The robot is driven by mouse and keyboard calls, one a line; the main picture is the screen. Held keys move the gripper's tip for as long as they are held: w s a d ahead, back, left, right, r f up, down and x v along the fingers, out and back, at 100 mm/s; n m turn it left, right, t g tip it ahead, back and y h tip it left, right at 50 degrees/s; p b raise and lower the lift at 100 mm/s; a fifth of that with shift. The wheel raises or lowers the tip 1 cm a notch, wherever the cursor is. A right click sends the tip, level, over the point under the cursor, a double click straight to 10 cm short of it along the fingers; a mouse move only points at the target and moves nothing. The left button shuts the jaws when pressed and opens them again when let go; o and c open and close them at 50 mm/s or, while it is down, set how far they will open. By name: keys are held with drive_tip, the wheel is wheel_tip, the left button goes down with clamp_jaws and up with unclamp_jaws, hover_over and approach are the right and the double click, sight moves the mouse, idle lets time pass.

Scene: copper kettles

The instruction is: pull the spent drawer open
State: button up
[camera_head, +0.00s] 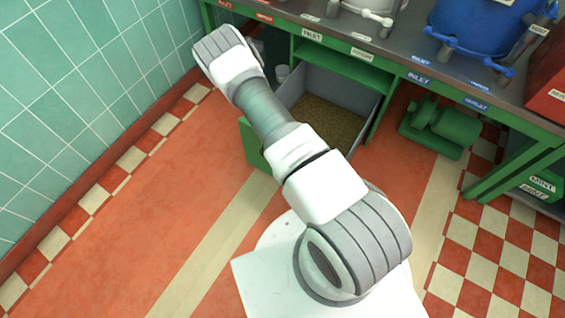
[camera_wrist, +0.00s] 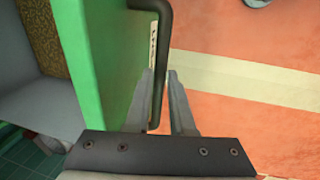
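The drawer has a green front (camera_head: 254,150) and a grey bin (camera_head: 361,101) holding brown grain (camera_head: 328,118). It stands pulled out from under the counter, partly covered by my arm. In the wrist view, the green front (camera_wrist: 107,65) carries a dark bar handle (camera_wrist: 164,40) and a pale label too small to read. My gripper (camera_wrist: 161,78) is at the handle, one finger on each side of the bar. The fingers stand apart, with a gap showing on the right side of the bar. The head view does not show my gripper.
The green-framed counter (camera_head: 395,58) carries a blue vessel (camera_head: 470,28) and fittings. A green motor (camera_head: 437,122) sits on the floor to the right of the drawer. A tiled wall (camera_head: 85,90) stands at left. The orange floor (camera_head: 150,215) before the drawer is clear.

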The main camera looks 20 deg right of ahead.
drive_tip(key=o, duration=0.3)
drive_tip(key=shift+o, duration=0.2)
wheel_tip(320, 180, up, 17)
drive_tip(key=s+a+p, duration=0.2)
drive_tip(key=p, duration=0.3)
drive_tip(key=shift+a+p, duration=0.35)
drive_tip(key=shift+p, duration=0.05)
drive_tip(key=shift+r, duration=0.15)
drive_tip(key=w+a+r+m+t, duration=0.1)
drive_tip(key=w+r+m+t, duration=0.2)
drive_tip(key=r, duration=2.3)
drive_tip(key=s+a+r+m+t+y, duration=0.1)
drive_tip(key=s+a+r+m+y, duration=0.2)
drive_tip(key=s+r, duration=1.75)
wheel_tip(320, 180, up, 19)
drive_tip(key=w+m+h+p, duration=0.1)
drive_tip(key=p, duration=1.7)
drive_tip(key=shift+w+d+r, duration=0.15)
drive_tip(key=shift+w, duration=0.25)
